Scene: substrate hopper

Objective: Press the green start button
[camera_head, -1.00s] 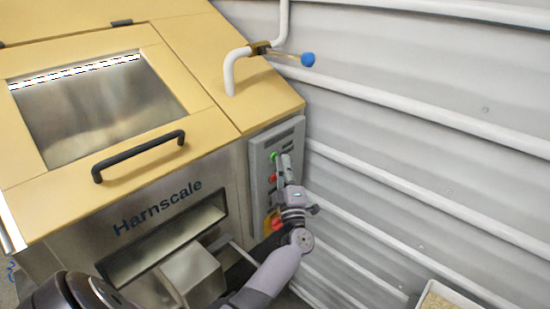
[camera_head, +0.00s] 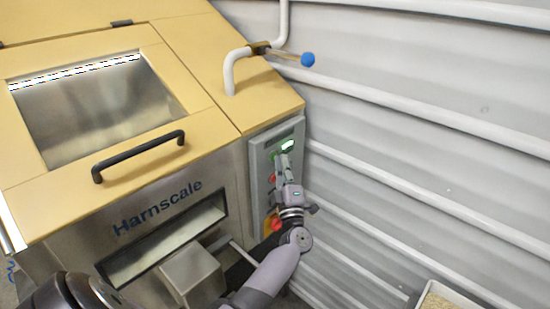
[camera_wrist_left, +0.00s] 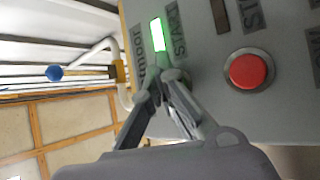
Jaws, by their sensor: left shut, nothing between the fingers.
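The grey control panel (camera_head: 262,160) is on the right end of the hopper. My left gripper (camera_head: 280,158) is shut and empty, its fingertips at the upper part of the panel. In the left wrist view the fingertips (camera_wrist_left: 168,76) meet at the panel beside the word START. The green start button is mostly hidden behind them, so I cannot see whether it is pushed in. A rectangular lamp (camera_head: 287,145) above the fingertips glows bright green and also shows in the left wrist view (camera_wrist_left: 157,34). My right gripper is not in view.
A red button (camera_wrist_left: 248,70) sits close to my fingers on the panel, with a red and yellow switch (camera_head: 274,223) lower down. A blue-knobbed lever (camera_head: 307,59) sticks out above. A ribbed wall (camera_head: 420,150) stands close on the right.

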